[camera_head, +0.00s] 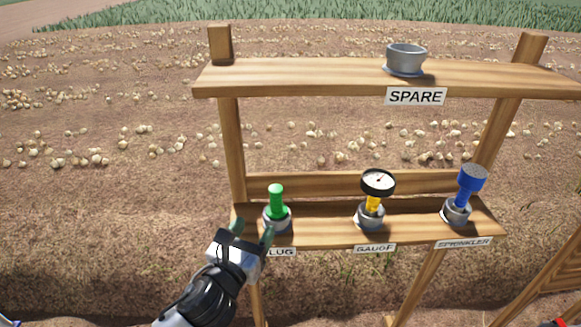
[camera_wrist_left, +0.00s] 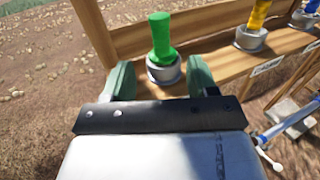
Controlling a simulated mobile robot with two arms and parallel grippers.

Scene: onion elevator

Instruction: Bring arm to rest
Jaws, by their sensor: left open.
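My left gripper (camera_head: 252,236) reaches in from the lower left, just in front of the green plug (camera_head: 276,200). Its jaws are open and empty. The plug stands upright in a grey holder (camera_head: 278,221) at the left end of the lower shelf. In the left wrist view the plug (camera_wrist_left: 160,36) shows just beyond and between the two green fingers (camera_wrist_left: 155,84), with no visible contact. My right gripper is not in view.
A wooden rack has an upper shelf (camera_head: 300,77) with a grey empty cup (camera_head: 405,59) above a SPARE label. On the lower shelf (camera_head: 320,227) stand a yellow gauge (camera_head: 377,186) and a blue sprinkler (camera_head: 468,187) in holders. Onions (camera_head: 85,158) lie scattered over the field behind.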

